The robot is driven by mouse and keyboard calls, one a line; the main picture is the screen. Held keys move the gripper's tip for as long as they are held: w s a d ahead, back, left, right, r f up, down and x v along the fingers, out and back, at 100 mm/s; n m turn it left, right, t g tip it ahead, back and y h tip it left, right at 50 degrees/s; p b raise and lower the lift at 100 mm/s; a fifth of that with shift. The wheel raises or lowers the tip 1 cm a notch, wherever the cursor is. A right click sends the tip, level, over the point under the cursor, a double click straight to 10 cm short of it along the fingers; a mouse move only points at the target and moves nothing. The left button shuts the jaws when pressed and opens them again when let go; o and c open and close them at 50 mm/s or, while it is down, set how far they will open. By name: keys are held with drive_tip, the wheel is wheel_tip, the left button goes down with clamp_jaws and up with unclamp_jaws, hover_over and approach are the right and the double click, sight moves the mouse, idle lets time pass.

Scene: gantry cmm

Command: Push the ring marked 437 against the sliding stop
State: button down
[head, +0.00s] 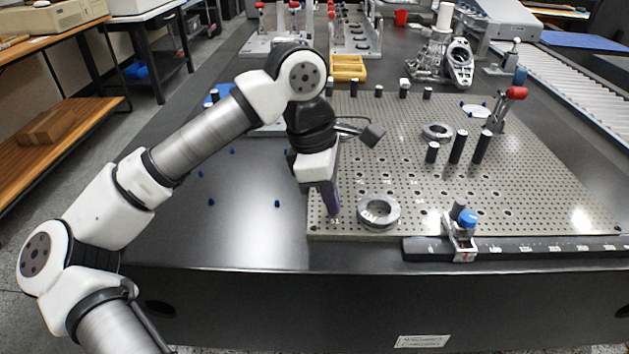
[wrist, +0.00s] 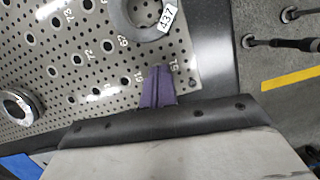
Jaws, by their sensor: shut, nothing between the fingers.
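A steel ring lies flat on the perforated plate near its front left corner in the head view (head: 380,223). In the wrist view the ring (wrist: 140,34) shows a white label reading 437. My gripper (head: 333,209) points down just left of the ring, low over the plate edge, apart from it. Its purple fingertips (wrist: 158,74) are together and empty in the wrist view. The sliding stop (head: 463,236), with a blue knob, sits on the dark scaled rail (head: 540,247) along the plate's front edge, right of the ring.
The perforated plate (head: 400,180) is bare between the ring and the stop. A second ring (head: 437,139) lies farther back, near several black posts (head: 458,147). A red-knobbed clamp (head: 507,105) stands at the back right.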

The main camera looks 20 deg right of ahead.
sight(393, 210)
drive_tip(key=shift+s+d, duration=0.25)
drive_tip(key=shift+d, duration=0.3)
drive_tip(key=shift+s+d, duration=0.2)
drive_tip(key=shift+d, duration=0.3)
drive_tip(key=s+d, duration=0.1)
drive_tip(key=d, duration=0.1)
drive_tip(key=s+d, duration=0.1)
drive_tip(key=d, duration=0.1)
drive_tip(key=s+d, duration=0.1)
drive_tip(key=d, duration=0.2)
drive_tip(key=shift+b, duration=0.3)
drive_tip(key=shift+a, duration=0.15)
